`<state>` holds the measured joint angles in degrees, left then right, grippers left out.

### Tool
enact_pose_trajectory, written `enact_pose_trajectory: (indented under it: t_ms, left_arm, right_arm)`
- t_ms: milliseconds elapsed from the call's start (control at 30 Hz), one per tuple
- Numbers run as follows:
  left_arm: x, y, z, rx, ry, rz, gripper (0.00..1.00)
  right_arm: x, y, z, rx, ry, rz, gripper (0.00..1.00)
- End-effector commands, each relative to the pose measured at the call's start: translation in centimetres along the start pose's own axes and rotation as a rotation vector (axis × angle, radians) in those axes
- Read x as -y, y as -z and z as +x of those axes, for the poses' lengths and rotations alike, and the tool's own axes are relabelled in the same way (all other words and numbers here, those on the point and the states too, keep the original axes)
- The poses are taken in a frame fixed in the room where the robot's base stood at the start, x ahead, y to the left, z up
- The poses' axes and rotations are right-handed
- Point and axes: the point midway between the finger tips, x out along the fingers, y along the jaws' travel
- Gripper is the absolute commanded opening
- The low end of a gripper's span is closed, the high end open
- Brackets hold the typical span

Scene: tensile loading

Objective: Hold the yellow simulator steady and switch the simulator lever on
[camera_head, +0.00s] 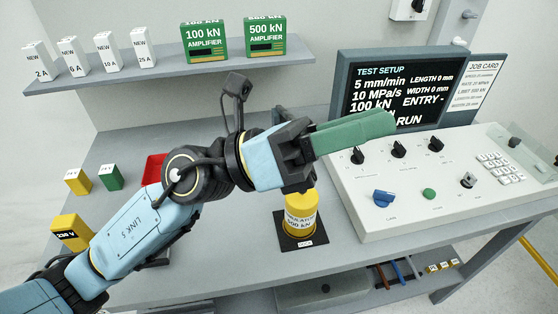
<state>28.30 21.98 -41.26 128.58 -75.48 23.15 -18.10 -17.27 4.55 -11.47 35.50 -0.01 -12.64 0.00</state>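The yellow simulator (299,222), a short upright cylinder with a "SIMULATOR 500 kN" label, stands on a dark square dock pad (305,243) on the bench. My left gripper (386,124) is above it and reaches past it to the right, with its green fingers pointing toward the console. The fingers overlap from this angle, so their opening cannot be told. The gripper body covers the simulator's top, and no lever on it can be made out. My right gripper is not in view.
A console (450,200) with knobs, keypad and a screen (405,88) fills the right. A shelf (190,66) holds white fuse boxes and two green amplifiers. A red tray (154,168) and small blocks lie at left. The bench front is clear beside the simulator.

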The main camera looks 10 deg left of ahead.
Motion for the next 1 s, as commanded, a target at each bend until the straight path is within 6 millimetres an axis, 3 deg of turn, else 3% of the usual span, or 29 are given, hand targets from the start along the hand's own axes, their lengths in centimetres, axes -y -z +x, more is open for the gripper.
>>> enact_pose_trajectory:
  t_ms: [67, 133, 267, 400, 567, 600, 833, 1000]
  left_arm:
    - [-0.4, 3.4, 0.5, -0.266, 0.016, 0.202, 0.36]
    - [-1.8, 6.2, -0.2, -0.500, 0.010, 0.365, 0.36]
    - [-6.2, 8.9, -3.9, -0.921, -0.052, 0.637, 0.36]
    - [-10.8, 8.0, -8.8, -1.294, -0.167, 0.836, 0.36]
    - [-13.5, 5.3, -12.6, -1.550, -0.287, 0.947, 0.36]
    - [-13.9, 4.8, -13.2, -1.587, -0.306, 0.958, 0.36]
    - [-14.3, 4.1, -14.2, -1.645, -0.338, 0.975, 0.36]
    - [-14.3, 4.1, -14.1, -1.642, -0.337, 0.974, 0.36]
  right_arm:
    - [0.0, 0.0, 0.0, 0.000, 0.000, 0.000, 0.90]
    - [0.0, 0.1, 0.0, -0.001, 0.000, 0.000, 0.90]
    - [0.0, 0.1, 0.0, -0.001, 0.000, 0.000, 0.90]
    - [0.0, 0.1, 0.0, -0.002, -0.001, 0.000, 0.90]
    - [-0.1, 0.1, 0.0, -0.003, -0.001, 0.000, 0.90]
    - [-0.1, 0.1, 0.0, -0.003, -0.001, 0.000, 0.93]
    - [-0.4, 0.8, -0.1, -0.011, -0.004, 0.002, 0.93]
    - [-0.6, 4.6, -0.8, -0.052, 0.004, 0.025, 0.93]
